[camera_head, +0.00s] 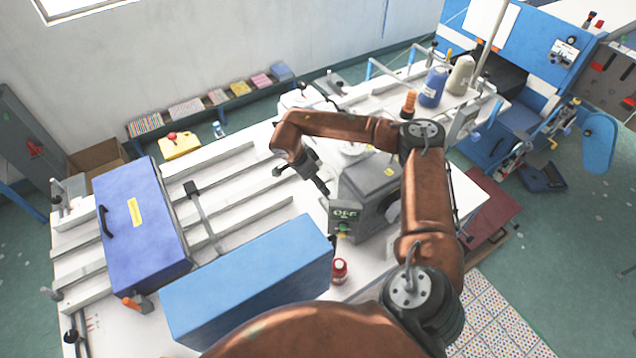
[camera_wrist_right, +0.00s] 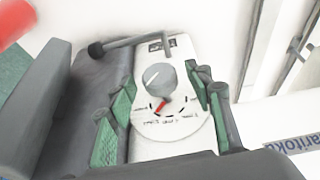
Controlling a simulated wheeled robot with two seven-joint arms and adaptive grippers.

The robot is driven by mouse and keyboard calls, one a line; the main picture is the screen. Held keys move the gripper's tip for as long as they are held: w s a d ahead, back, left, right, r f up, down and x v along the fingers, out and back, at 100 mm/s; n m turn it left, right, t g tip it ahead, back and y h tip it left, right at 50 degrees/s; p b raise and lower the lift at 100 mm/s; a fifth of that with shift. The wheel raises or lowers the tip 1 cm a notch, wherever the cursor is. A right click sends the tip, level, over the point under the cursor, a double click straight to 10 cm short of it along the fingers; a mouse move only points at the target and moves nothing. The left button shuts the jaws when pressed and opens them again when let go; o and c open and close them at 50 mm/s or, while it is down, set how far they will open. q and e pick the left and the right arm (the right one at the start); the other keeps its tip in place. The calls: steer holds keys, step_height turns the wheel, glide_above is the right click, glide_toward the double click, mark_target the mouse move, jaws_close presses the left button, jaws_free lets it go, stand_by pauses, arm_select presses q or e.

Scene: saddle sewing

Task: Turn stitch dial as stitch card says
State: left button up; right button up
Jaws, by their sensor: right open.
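In the head view, my right gripper (camera_head: 318,184) is beside the grey sewing machine (camera_head: 368,190); I cannot make out the dial there. I cannot identify the stitch card. My left gripper is not in view.
A long blue box (camera_head: 245,280) and a blue-purple case (camera_head: 145,225) lie on the white table. Blue and cream thread cones (camera_head: 433,87) stand behind.

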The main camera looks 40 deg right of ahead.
steer(key=c, duration=1.2)
steer(key=shift+o, duration=0.2)
steer(key=shift+w, duration=0.1)
steer(key=shift+w+g+b, duration=0.2)
steer(key=shift+g+b, duration=0.2)
steer(key=shift+g, duration=0.6)
steer(key=shift+w+f+n+g+b, duration=0.15)
steer(key=shift+n+g+b, duration=0.25)
steer(key=shift+g+b, duration=0.3)
steer(key=shift+g, duration=0.7)
steer(key=shift+w+n+g, duration=0.1)
steer(key=shift+n+g, duration=0.2)
steer(key=shift+g, duration=0.4)
steer(key=shift+w+g+p, duration=0.1)
steer(key=shift+g+p, duration=0.7)
steer(key=shift+p, duration=0.1)
steer(key=shift+d, duration=0.1)
